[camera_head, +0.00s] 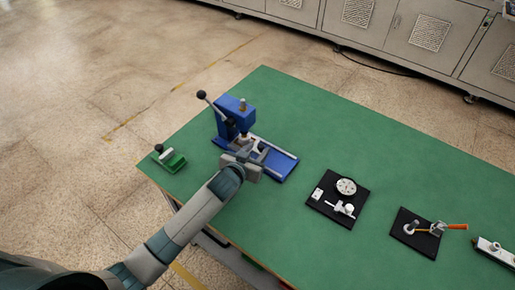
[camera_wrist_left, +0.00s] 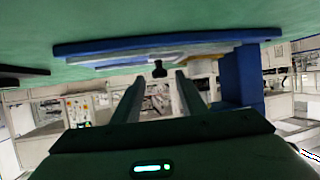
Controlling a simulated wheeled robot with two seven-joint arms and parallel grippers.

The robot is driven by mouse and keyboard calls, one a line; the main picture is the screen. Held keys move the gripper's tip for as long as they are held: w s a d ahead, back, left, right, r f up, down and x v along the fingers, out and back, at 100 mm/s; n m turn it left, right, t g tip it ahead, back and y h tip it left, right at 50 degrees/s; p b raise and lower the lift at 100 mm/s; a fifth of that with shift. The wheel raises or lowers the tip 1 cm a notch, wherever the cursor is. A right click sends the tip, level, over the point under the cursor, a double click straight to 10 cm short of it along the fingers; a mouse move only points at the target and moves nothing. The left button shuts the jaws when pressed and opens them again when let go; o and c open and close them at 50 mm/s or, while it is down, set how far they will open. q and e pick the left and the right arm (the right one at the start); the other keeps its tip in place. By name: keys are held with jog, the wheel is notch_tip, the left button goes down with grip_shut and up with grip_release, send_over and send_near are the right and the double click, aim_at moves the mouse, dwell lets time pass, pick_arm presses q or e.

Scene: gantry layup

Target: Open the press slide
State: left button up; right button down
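The blue press (camera_head: 225,122) stands at the left end of the green table, with a black-knobbed lever at its upper left. Its blue base with the slide rail (camera_head: 284,164) runs toward the lower right. My left gripper (camera_head: 256,160) is at the front of the press, over the base, and hides part of the slide. In the left wrist view, the picture is upside down and the gripper (camera_wrist_left: 158,98) is open with nothing between its fingers. A small black knob (camera_wrist_left: 158,68) on the press slide shows just beyond the fingertips, roughly centred. My right gripper is not in view.
A green block with a black knob (camera_head: 170,159) lies at the table's left edge. A black plate with a round disc (camera_head: 338,197) and another with an orange-handled tool (camera_head: 418,231) lie right of the press. The green table (camera_head: 340,130) is clear behind them.

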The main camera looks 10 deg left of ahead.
pick_arm(q)
jog(key=shift+w+f, duration=0.15)
jog(key=shift+w, duration=0.15)
grip_shut()
jog(key=s+d, duration=0.1)
jog(key=d, duration=0.1)
jog(key=s+d, duration=0.1)
jog(key=d, duration=0.2)
jog(key=s+d+p, duration=0.1)
jog(key=d, duration=0.2)
jog(key=shift+s+d, duration=0.1)
jog(key=shift+s, duration=0.05)
grip_release()
jog(key=shift+s, duration=0.1)
jog(key=b+v, duration=0.3)
jog(key=v, duration=1.4)
